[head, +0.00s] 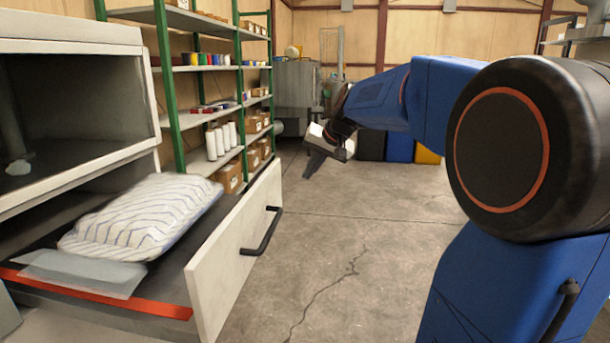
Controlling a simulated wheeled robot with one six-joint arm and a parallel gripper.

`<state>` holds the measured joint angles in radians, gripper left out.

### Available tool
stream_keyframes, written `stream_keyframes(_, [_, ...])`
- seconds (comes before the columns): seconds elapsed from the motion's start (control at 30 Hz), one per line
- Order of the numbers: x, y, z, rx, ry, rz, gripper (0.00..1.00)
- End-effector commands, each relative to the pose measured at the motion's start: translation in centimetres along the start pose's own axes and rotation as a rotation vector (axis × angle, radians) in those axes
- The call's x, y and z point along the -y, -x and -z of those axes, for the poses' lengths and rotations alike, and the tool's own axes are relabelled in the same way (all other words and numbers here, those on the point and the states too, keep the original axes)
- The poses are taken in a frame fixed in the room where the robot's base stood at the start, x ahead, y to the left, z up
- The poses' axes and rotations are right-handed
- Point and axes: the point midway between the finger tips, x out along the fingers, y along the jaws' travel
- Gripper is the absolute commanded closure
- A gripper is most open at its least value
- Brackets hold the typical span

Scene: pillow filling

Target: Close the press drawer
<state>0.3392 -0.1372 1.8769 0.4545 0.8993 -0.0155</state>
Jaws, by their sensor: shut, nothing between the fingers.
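The press drawer (222,268) is pulled out at the lower left, below the open press chamber (75,105). Its pale front panel faces right and carries a black bar handle (264,232). A white pillow with dark stripes (145,215) lies in the drawer. My gripper (310,168) is in the middle of the view, beyond and to the right of the handle, apart from it. It is small and dark here, and its fingers look closed with nothing in them.
Green-post shelves (165,90) with boxes and white rolls stand behind the press. A grey flat piece (85,272) lies by the pillow, near a red strip (110,295) along the drawer's edge. Bins (400,146) stand at the back. The concrete floor (370,240) right of the drawer is clear.

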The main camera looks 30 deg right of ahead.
Motion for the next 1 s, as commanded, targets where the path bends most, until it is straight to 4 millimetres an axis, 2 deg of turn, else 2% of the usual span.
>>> stream_keyframes(0.47, [0.0,-8.4,-0.1,0.004,0.001,-0.001,1.00])
stream_keyframes(0.7, [2.7,-9.6,-0.1,0.003,0.003,-0.001,1.00])
stream_keyframes(1.0, [3.6,-10.0,-0.1,0.001,0.001,0.000,1.00])
